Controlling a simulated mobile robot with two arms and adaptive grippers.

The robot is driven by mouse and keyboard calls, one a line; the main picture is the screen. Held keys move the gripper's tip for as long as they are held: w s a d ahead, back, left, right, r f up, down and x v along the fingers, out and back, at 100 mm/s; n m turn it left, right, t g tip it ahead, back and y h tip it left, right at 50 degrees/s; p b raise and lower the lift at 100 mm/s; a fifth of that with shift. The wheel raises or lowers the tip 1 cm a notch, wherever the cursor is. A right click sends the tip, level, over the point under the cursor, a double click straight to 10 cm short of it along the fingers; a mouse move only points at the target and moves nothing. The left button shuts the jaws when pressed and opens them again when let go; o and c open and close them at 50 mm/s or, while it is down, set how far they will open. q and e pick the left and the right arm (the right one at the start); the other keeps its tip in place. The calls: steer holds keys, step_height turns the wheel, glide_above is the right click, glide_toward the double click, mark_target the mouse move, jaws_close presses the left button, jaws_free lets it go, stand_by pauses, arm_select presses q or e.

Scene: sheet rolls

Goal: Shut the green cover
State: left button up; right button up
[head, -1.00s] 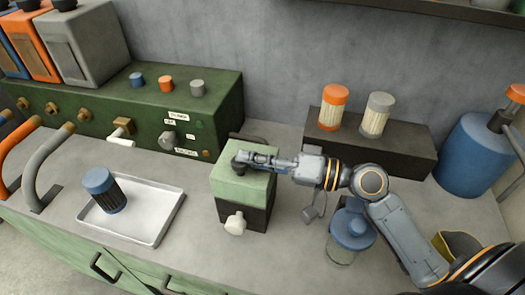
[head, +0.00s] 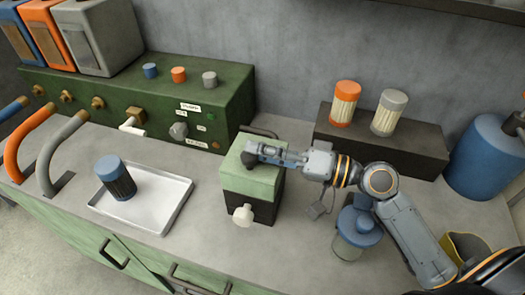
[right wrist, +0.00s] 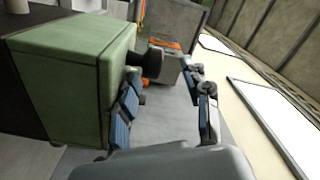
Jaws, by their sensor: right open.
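The green cover (head: 247,183) sits level on a dark box (head: 258,210) on the counter, with no gap visible between them. A pale knob (head: 243,215) sticks out of the box's front. One finger is close to the cover's top; contact cannot be told. My left gripper is out of view.
A metal tray (head: 165,215) with a blue-capped jar (head: 115,178) lies left of the box. A green control panel (head: 90,100) stands behind. A blue-lidded jar (head: 357,228) stands under my right arm. A dark stand (head: 400,150) with two jars is at back right.

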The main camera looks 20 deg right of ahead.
steer(key=shift+d+f, duration=0.1)
steer(key=shift+f, duration=0.25)
steer(key=shift+s+d, duration=0.15)
steer(key=v, duration=1.1)
steer(key=shift+s+d+r, duration=0.2)
steer(key=shift+r, duration=0.1)
